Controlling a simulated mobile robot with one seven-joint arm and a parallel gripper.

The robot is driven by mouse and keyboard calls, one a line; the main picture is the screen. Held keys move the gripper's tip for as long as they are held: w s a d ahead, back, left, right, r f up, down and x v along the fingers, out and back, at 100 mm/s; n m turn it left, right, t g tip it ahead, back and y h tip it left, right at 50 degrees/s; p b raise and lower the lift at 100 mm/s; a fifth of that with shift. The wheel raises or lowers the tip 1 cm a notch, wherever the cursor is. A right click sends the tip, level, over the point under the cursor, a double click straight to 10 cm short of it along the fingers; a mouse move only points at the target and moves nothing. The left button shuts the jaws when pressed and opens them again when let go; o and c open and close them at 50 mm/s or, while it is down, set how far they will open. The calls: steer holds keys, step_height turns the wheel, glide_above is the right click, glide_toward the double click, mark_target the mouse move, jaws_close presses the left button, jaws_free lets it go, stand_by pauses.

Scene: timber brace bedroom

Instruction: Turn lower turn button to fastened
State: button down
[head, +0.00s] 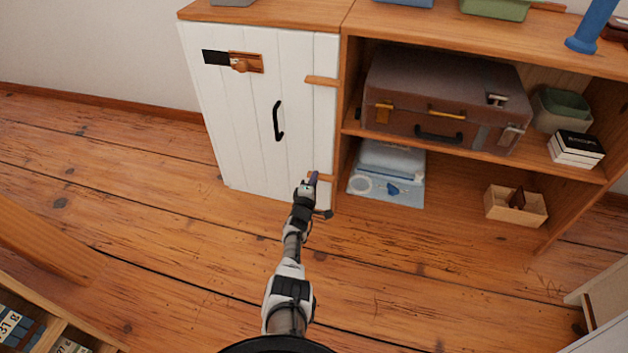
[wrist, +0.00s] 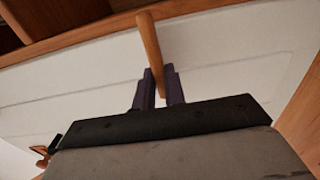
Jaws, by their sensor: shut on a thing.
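The lower turn button (head: 327,178) is a small wooden bar low on the right edge of the white plank door (head: 250,120). In the head view my gripper (head: 312,180) covers much of it. In the wrist view the turn button (wrist: 151,45) is a long wooden bar running down between the two dark fingers of my gripper (wrist: 160,85). The fingers are shut on its near end. Its far end overlaps the wooden frame edge.
The door has a black handle (head: 278,120) and a wooden latch (head: 245,63). Right of it, open shelves hold a brown suitcase (head: 445,100), a pale blue case (head: 388,172) and a small wooden box (head: 515,205). The floor before the cabinet is mostly clear.

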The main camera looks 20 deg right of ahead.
steer(key=c, duration=1.5)
jaws_free()
steer(key=shift+d, duration=0.1)
steer(key=shift+o, duration=0.2)
steer(key=p+v, duration=0.9)
steer(key=v, duration=0.3)
